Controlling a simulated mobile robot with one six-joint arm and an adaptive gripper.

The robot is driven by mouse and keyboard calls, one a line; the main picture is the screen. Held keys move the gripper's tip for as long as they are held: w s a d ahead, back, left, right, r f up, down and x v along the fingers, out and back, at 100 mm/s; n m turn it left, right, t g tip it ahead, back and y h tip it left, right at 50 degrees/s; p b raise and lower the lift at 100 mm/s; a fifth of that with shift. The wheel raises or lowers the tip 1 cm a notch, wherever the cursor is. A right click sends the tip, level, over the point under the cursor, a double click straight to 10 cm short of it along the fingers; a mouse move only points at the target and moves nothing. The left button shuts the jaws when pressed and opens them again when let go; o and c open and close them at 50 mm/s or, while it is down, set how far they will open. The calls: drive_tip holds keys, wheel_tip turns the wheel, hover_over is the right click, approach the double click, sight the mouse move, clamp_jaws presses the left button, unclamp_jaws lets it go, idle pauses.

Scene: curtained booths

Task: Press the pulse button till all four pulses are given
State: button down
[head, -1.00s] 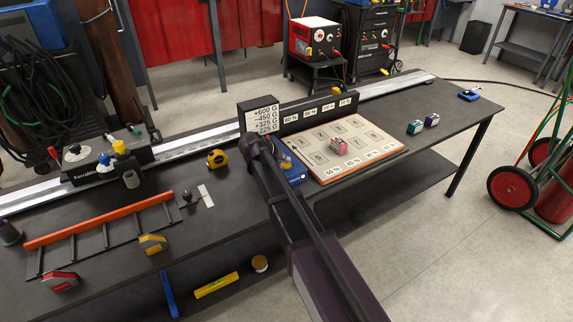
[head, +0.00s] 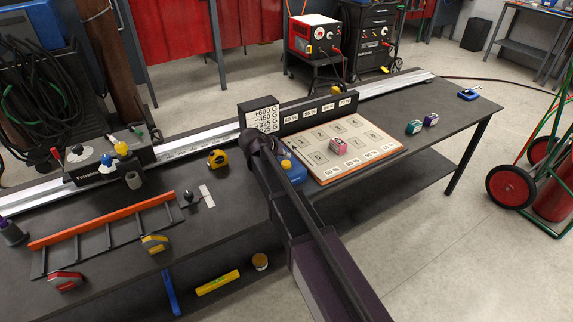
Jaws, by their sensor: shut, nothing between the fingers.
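A dark control box (head: 85,172) lettered "Ferraline" stands at the left on the bench. A small blue box with a yellow top (head: 286,164) sits beside the board, partly hidden by my arm. I cannot tell which of these is the pulse button. A sign (head: 262,115) lists "+600 G", "-450 G" and lower values, partly hidden by my arm. My arm reaches up from the bottom right to the bench. My gripper does not show.
A board with marked squares (head: 375,145) holds a pink block (head: 338,146). Green (head: 414,127) and purple (head: 431,119) blocks lie to its right. The bench's right end is mostly clear.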

sight(285, 164)
drive_tip(key=shift+r+p, duration=2.8)
drive_tip(key=shift+r, duration=0.15)
idle(1.0)
drive_tip(key=s+d+f+g+y+p, duration=0.2)
drive_tip(key=s+d+g+y, duration=0.4)
drive_tip(key=s+d, duration=1.7)
drive_tip(key=shift+s+f+g+p, duration=0.25)
drive_tip(key=shift+s+p, duration=0.35)
drive_tip(key=shift+s, duration=0.65)
drive_tip(key=shift+a, duration=0.1)
